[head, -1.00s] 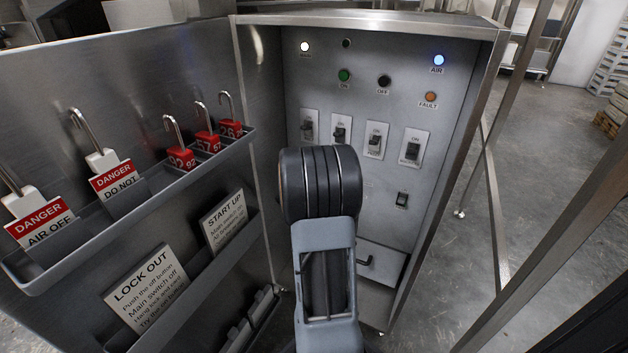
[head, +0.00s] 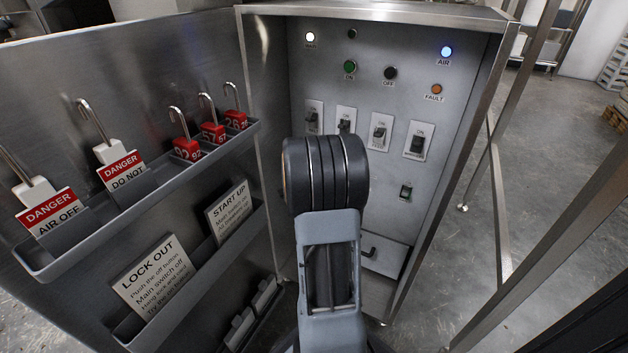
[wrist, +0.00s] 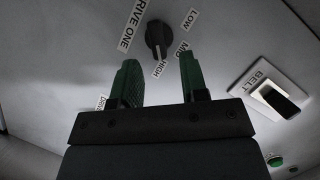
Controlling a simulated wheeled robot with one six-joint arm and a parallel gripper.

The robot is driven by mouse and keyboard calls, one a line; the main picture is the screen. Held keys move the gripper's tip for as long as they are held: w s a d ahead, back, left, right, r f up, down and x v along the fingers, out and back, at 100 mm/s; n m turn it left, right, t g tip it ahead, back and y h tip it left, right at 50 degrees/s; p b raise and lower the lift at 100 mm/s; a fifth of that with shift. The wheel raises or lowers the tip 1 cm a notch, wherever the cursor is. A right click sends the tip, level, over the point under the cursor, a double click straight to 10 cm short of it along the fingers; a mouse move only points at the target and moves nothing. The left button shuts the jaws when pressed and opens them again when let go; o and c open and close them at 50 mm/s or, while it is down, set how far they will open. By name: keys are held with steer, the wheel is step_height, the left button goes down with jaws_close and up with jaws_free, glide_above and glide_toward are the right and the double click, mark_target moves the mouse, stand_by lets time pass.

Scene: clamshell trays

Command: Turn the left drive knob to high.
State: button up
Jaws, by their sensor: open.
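In the wrist view a dark round knob (wrist: 158,38) sits on the grey panel by a label reading "…RIVE ONE" (wrist: 131,24). My gripper (wrist: 157,76) has two green fingers set apart, one to either side of the line to the knob. Nothing is between them, and their tips appear just short of the knob. A second label, partly hidden, shows behind the left finger. In the head view my arm hides the knobs and my gripper.
The head view shows the cabinet panel with toggle switches (head: 379,132), a green button (head: 350,66) and a lit blue AIR lamp (head: 446,51). The open door (head: 60,90) at left holds padlocks and signs. A BELT switch (wrist: 274,97) is right of my gripper in the wrist view.

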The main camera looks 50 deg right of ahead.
steer(key=v, duration=1.2)
steer(key=shift+s, duration=0.1)
